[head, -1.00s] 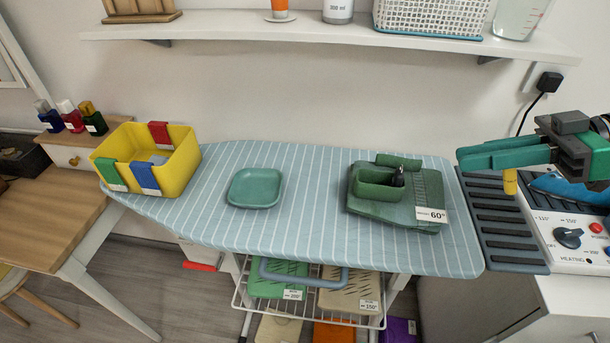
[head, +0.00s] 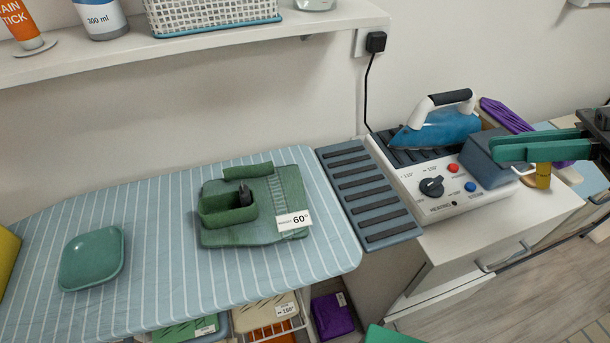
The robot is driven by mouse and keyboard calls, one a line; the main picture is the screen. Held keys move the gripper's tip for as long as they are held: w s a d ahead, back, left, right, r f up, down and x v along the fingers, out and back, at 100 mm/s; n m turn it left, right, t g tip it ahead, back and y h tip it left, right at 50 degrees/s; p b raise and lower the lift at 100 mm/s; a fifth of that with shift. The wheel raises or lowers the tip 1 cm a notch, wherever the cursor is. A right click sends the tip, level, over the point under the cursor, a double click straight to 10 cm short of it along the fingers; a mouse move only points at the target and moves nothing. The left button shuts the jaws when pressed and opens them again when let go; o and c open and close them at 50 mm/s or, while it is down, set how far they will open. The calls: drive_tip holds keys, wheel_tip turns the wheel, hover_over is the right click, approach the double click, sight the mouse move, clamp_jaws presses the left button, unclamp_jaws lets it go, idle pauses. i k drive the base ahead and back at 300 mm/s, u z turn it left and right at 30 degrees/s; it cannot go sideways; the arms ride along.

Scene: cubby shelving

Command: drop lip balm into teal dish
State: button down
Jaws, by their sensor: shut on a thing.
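The teal dish (head: 91,258) is a shallow rounded square that lies empty on the striped ironing board at the left. My gripper (head: 520,150), with green fingers, is at the far right, beside the iron station. My gripper and the lip balm are far to the right of the dish.
A green folded cloth (head: 240,232) with a small green box (head: 227,208) lies on the ironing board (head: 160,275). A blue iron (head: 438,130) stands on the station right of a ribbed grey pad (head: 368,190). A shelf (head: 200,40) overhangs the back. The board around the dish is clear.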

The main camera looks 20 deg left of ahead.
sight(93, 254)
drive_tip(key=z, duration=0.8)
drive_tip(key=k, duration=2.2)
drive_tip(key=u, duration=1.95)
drive_tip(key=i, duration=0.7)
drive_tip(key=u, duration=0.15)
